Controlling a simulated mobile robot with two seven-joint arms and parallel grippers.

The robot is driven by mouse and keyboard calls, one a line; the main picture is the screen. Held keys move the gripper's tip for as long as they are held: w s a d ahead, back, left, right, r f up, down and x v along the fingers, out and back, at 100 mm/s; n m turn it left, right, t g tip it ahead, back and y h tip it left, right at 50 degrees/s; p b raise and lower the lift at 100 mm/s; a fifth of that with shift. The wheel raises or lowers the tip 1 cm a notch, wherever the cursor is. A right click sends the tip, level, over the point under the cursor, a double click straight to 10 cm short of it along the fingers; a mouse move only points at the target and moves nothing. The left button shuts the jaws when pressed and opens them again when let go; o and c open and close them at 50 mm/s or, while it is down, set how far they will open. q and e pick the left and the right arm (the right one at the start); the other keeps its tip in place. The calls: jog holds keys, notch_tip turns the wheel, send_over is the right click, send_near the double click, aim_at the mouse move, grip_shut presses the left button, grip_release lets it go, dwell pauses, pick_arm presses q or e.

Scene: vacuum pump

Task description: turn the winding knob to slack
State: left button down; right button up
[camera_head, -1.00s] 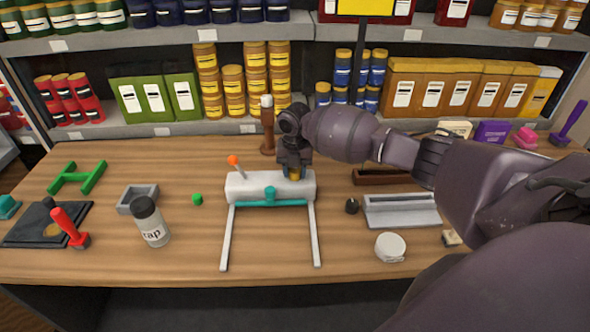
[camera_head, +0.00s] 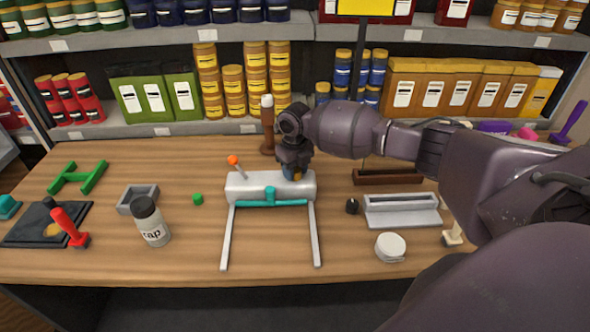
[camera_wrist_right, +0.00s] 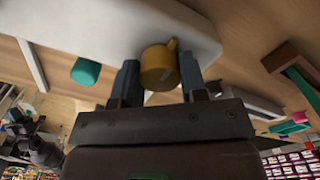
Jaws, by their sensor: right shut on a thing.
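The vacuum pump (camera_head: 245,188) is a pale grey cylinder with two long rails, a teal bar and an orange-tipped lever (camera_head: 234,161). My right gripper (camera_head: 293,172) reaches down on the right part of the cylinder. In the right wrist view, its two fingers (camera_wrist_right: 157,82) stand on either side of the yellow winding knob (camera_wrist_right: 156,68), shut on it. The knob has a small pointer on its rim. In the head view the gripper mostly hides the knob.
A brown post with a white top (camera_head: 267,125) stands just behind the pump.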

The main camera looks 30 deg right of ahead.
jog(key=shift+n, duration=0.3)
jog(key=o, duration=0.9)
notch_tip(320, 180, up, 9)
jog(key=shift+r+b, duration=0.2)
jog(key=shift+b, duration=0.35)
pick_arm(q)
jog(key=shift+w+f, duration=0.1)
jog(key=shift+w, duration=0.2)
pick_arm(e)
jog(key=shift+r, duration=0.75)
pick_arm(q)
jog(key=shift+f, duration=0.2)
jog(key=shift+s, duration=0.1)
